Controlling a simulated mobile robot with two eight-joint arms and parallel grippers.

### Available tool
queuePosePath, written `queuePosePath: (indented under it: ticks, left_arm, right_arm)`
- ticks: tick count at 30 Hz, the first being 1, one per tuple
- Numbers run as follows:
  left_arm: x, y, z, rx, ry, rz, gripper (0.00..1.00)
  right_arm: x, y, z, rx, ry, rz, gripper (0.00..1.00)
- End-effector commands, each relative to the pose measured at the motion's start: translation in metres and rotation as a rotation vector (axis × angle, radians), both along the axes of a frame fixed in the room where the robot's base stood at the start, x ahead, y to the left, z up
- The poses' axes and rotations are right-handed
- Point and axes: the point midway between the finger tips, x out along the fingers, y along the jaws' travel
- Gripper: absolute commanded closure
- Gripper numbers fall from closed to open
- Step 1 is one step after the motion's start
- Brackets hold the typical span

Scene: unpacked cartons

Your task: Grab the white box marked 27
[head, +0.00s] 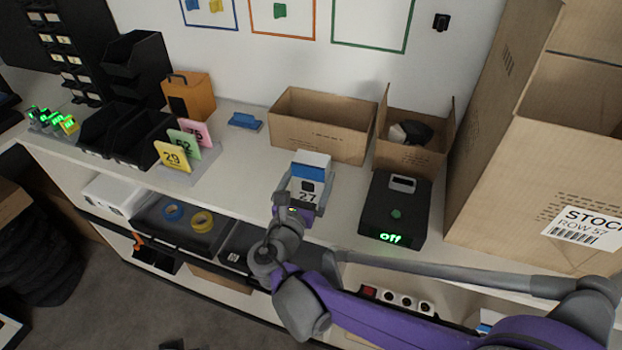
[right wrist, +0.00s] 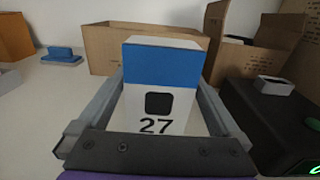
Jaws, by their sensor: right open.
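The white box marked 27 (head: 310,168) stands upright on the counter, with a blue band near its top and a dark square above the number. My right gripper (head: 301,186) is at the box, with its fingers low. In the right wrist view the box (right wrist: 160,92) stands between the two fingers of the right gripper (right wrist: 160,105). The fingers are spread to either side of it, and a gap shows beside the box, so the gripper is open around it. My left gripper is not in view.
A black device reading "off" (head: 392,215) sits close to the right. Two open cartons (head: 318,135) (head: 412,158) stand behind. Number cards (head: 174,157), black bins (head: 140,150) and a blue item (head: 245,121) are left. A tall carton (head: 545,190) blocks the far right.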

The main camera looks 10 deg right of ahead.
Motion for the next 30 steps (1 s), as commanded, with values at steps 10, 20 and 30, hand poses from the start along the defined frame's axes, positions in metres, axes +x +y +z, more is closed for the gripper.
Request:
queuePosePath:
  ticks: [10, 20, 30]
  left_arm:
    - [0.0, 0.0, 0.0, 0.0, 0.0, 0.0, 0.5]
    - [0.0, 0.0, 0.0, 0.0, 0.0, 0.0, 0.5]
    - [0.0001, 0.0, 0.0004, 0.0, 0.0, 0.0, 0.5]
  right_arm:
    - [0.0104, -0.0065, 0.0005, 0.001, -0.001, 0.001, 0.0]
    - [0.0101, -0.0065, 0.0005, 0.001, -0.001, 0.001, 0.56]
    - [0.01, -0.0064, 0.0017, 0.001, -0.001, 0.001, 0.77]
